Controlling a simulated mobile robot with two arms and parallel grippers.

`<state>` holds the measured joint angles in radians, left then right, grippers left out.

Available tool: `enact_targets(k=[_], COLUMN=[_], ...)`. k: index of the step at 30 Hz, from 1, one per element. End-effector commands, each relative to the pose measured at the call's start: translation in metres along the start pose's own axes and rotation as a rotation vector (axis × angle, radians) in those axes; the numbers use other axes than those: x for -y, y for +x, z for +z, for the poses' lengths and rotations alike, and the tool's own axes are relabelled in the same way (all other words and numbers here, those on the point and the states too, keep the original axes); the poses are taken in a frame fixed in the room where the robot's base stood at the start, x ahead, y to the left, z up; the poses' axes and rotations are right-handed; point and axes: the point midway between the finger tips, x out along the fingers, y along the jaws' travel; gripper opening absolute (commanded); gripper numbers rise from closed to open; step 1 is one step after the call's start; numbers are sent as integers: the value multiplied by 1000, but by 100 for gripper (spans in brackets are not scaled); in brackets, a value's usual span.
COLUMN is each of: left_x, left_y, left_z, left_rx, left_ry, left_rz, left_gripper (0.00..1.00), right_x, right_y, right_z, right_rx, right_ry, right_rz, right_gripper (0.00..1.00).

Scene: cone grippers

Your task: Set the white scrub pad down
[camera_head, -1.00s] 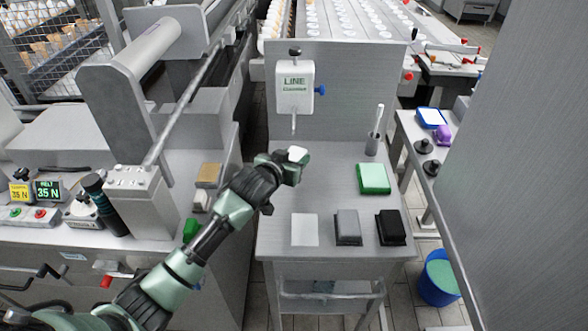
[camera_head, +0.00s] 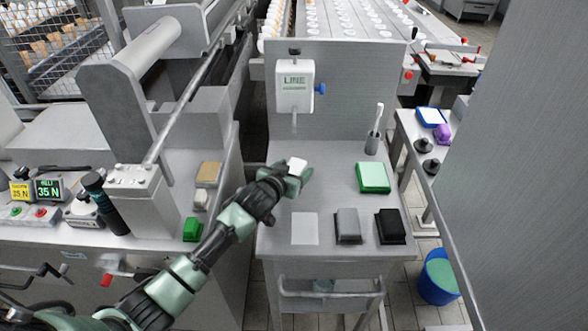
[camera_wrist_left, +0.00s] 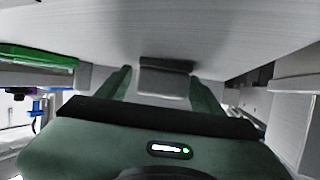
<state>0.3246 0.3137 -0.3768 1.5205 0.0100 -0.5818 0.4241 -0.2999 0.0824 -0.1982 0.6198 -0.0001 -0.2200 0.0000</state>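The white scrub pad (camera_head: 297,165) is between the fingers of my left gripper (camera_head: 292,178), above the left part of the metal worktable (camera_head: 335,160). In the left wrist view, a pale pad with a darker grey strip (camera_wrist_left: 165,82) sits between the two green fingers (camera_wrist_left: 163,92), which are shut on it. A flat, pale square (camera_head: 304,228) lies on the table nearer the front, apart from the held pad. My right gripper is not in view.
A grey pad (camera_head: 348,226) and a black pad (camera_head: 390,227) stand right of the pale square. A brush in a holder (camera_head: 373,138) stands at the back right. A white dispenser (camera_head: 295,88) hangs on the back panel.

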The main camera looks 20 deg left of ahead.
Motion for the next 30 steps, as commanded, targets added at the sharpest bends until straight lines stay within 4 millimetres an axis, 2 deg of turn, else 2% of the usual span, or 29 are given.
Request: enact_targets(k=[8, 11, 14, 24, 30], left_x=[0, 0, -1, 0, 0], left_y=[-1, -8, -23, -92, -116], left_z=[-3, -2, -2, -2, -2], left_rx=[-1, 1, 0, 0, 0], left_ry=[1, 0, 0, 1, 0], left_rz=[0, 0, 2, 0, 0], left_gripper=[67, 67, 67, 67, 67], right_x=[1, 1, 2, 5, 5], right_y=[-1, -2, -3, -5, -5], right_z=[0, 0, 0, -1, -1], right_rx=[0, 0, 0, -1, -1], right_ry=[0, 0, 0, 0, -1], right_rz=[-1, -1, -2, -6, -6], right_gripper=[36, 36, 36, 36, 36])
